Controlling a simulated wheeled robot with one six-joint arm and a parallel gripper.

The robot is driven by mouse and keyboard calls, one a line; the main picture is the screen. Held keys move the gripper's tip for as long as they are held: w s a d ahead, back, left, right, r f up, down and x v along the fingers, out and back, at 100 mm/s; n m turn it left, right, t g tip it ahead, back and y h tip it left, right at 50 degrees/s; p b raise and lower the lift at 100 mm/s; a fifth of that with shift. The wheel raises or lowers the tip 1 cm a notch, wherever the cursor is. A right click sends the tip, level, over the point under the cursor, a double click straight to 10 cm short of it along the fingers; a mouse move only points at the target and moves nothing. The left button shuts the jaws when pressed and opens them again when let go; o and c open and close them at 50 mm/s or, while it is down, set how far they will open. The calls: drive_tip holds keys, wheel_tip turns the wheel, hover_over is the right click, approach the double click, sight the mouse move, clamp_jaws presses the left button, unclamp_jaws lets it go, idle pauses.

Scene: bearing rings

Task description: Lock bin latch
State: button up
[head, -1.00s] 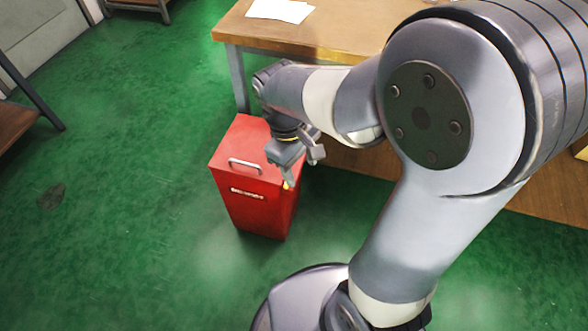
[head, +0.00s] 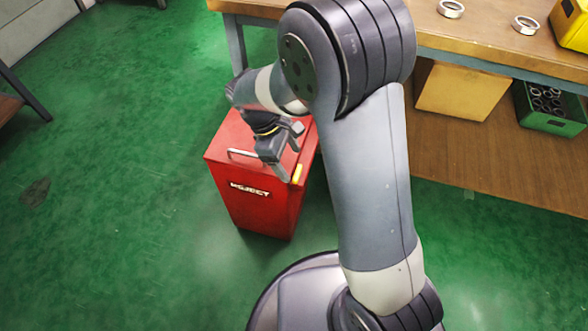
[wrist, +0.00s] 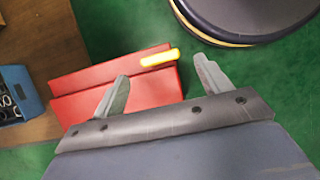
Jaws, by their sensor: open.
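The red bin (head: 253,205) stands on the green floor with its lid down, a pale handle (head: 243,155) on the lid and a "REJECT" label on its front. A yellow latch (head: 297,173) sits at the lid's right edge. My gripper (head: 291,154) is above that side of the lid, close to the latch. In the wrist view my gripper (wrist: 164,88) has its two fingers wide apart with nothing between them. The latch (wrist: 160,58) lies beyond the fingertips, roughly between them in the picture, apart from both. I cannot tell whether the latch is locked.
A wooden bench (head: 480,50) stands behind, with metal rings (head: 451,9) and a yellow bin (head: 570,25) on top. A cardboard box (head: 465,90) and a green crate (head: 550,107) of rings sit on its lower shelf.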

sight(297, 172)
drive_tip(key=shift+b+x, duration=0.45)
drive_tip(key=shift+x, duration=1.4)
drive_tip(key=shift+c, duration=0.5)
drive_tip(key=c, duration=0.9)
drive_tip(key=shift+r, duration=0.1)
